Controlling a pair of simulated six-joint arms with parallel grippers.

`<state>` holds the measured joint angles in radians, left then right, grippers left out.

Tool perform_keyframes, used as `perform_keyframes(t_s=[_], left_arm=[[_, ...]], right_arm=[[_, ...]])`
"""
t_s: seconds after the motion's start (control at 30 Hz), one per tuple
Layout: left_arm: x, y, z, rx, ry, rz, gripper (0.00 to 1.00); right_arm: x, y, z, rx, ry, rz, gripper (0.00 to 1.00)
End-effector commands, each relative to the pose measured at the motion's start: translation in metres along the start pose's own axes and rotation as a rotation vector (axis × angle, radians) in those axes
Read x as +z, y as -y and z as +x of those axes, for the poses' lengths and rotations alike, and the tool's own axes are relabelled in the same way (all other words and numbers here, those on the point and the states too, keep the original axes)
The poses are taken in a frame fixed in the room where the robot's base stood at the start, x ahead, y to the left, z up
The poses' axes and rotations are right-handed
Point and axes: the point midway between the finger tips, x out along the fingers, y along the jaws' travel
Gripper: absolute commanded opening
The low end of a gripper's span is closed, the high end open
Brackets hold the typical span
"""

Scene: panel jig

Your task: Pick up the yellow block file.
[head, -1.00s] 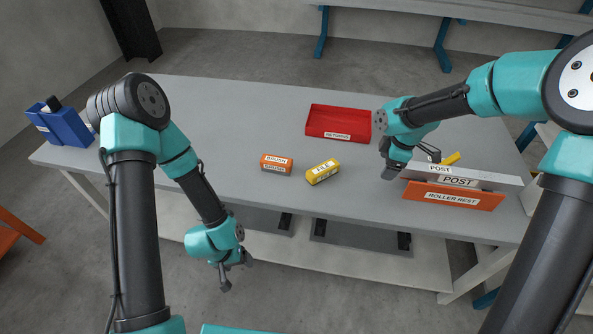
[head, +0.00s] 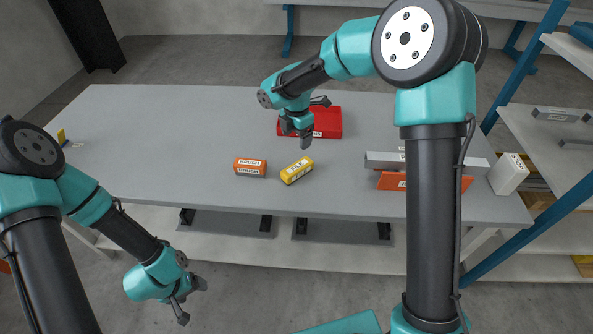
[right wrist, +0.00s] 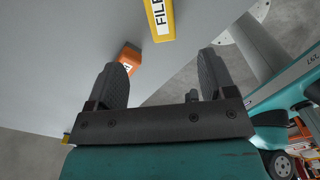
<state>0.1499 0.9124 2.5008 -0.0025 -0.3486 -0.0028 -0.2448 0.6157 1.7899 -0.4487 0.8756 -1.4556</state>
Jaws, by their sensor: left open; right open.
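The yellow block labelled FILE (head: 297,170) lies on the grey table near its front edge, just right of an orange block. It also shows at the top of the right wrist view (right wrist: 158,20), ahead of the fingers and apart from them. My right gripper (head: 302,138) is open and empty, above the table just behind the yellow block, in front of the red tray. Its two fingers show spread in the right wrist view (right wrist: 163,75). My left gripper (head: 190,300) is open and empty, low in front of the table and far from the block.
The orange block (head: 250,167) sits close to the left of the yellow one. A red tray (head: 328,122) stands behind. A grey bar and an orange holder (head: 388,181) stand at the right, partly hidden by my right arm.

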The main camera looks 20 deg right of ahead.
Motion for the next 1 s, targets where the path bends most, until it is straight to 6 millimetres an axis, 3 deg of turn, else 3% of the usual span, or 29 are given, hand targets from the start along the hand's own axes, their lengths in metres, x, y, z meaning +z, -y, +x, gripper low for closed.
perform_keyframes(t_s=[0.6, 1.0], left_arm=[[0.000, 0.000, 0.000, 0.000, 0.000, 0.000, 0.72], [0.000, 0.000, 0.000, 0.000, 0.000, 0.000, 0.72]], right_arm=[[0.000, 0.001, 0.100, -0.002, -0.001, 0.000, 0.77], [0.000, 0.000, 0.107, -0.001, -0.001, 0.001, 0.77]])
